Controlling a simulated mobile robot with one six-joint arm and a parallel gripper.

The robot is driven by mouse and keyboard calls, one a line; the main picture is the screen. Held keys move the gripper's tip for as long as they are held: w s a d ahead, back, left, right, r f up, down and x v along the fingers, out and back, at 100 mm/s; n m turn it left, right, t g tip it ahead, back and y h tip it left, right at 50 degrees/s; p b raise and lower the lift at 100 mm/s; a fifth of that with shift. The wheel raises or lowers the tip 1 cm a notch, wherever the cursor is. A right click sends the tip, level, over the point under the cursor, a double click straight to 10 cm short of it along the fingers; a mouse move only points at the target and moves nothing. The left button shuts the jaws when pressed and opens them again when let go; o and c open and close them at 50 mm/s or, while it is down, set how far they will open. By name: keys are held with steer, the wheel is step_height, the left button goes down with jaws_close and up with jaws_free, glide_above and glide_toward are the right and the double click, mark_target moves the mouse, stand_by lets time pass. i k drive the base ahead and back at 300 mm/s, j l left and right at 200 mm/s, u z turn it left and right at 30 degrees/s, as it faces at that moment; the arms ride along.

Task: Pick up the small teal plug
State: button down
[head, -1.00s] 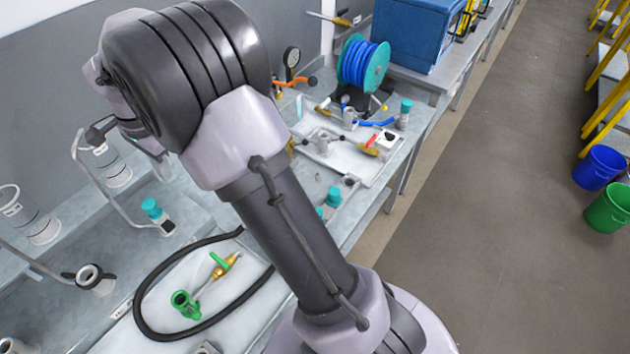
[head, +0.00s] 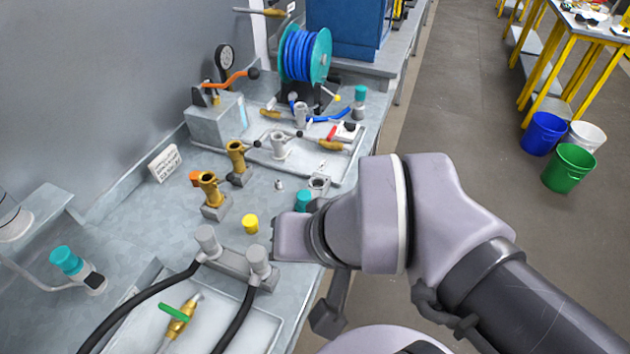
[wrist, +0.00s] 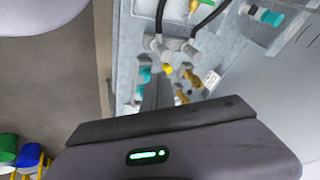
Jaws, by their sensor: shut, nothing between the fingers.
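A small teal plug (head: 303,199) is on the grey bench near its front edge, just beyond my wrist link in the head view. My arm may hide part of it. Teal also shows in the wrist view (wrist: 145,75), to the left of my fingers. My gripper (wrist: 158,82) shows in the wrist view as grey fingers pointing over the bench. It is shut and empty, apart from the teal piece. In the head view my gripper's fingers cannot be made out.
A yellow plug (head: 250,224) and a grey fitting with two black hoses (head: 232,262) stand close by on the bench. Brass fittings (head: 211,190) stand behind. Teal-capped pieces stand at the far right (head: 360,93) and left (head: 66,260). Bare bench lies around the yellow plug.

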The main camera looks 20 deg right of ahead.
mark_target(62, 257)
steer(key=u, duration=0.5)
steer(key=i+u, duration=0.15)
steer(key=u, duration=0.3)
steer(key=i+j+u, duration=0.1)
steer(key=u, duration=0.4)
